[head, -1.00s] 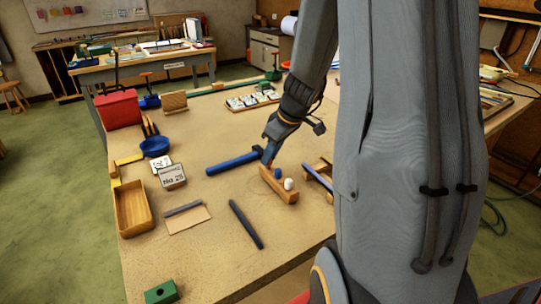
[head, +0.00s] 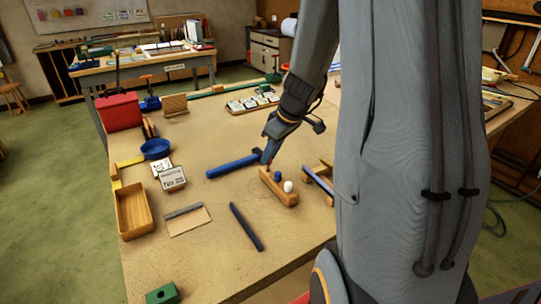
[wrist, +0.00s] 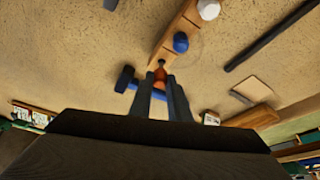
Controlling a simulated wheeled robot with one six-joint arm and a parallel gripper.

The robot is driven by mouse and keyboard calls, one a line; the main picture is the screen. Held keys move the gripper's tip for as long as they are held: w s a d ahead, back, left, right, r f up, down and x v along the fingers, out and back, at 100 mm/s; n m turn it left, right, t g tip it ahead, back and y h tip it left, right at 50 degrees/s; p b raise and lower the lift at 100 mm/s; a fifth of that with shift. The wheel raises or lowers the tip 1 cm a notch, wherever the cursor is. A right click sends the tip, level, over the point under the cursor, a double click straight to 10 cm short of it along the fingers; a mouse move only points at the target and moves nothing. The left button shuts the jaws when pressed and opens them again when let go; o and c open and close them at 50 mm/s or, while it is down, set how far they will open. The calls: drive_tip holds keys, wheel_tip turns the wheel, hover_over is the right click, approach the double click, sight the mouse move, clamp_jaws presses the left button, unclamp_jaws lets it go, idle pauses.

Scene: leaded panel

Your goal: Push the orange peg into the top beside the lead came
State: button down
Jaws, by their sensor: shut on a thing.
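My gripper (head: 267,158) is shut on the orange peg (wrist: 160,76), which shows between the fingertips in the wrist view. It is at the far left end of a narrow wooden rack (head: 284,199), which also shows in the wrist view (wrist: 171,42). A blue peg (head: 277,174) and a white peg (head: 288,186) stand in the rack. I cannot tell whether the orange peg still touches the rack. A long dark grey bar (head: 246,227), perhaps the lead came, lies flat on the bench left of the rack; it also shows in the wrist view (wrist: 272,37).
A blue hammer (head: 228,166) lies just left of my gripper. A wooden stand (head: 318,181) is right of the rack. A wooden tray (head: 134,212), a scraper-like tool (head: 187,220) and a green block (head: 161,293) lie leftward. The bench front is mostly clear.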

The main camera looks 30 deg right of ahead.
drive_tip(key=shift+r+p, duration=0.55)
drive_tip(key=shift+r, duration=0.6)
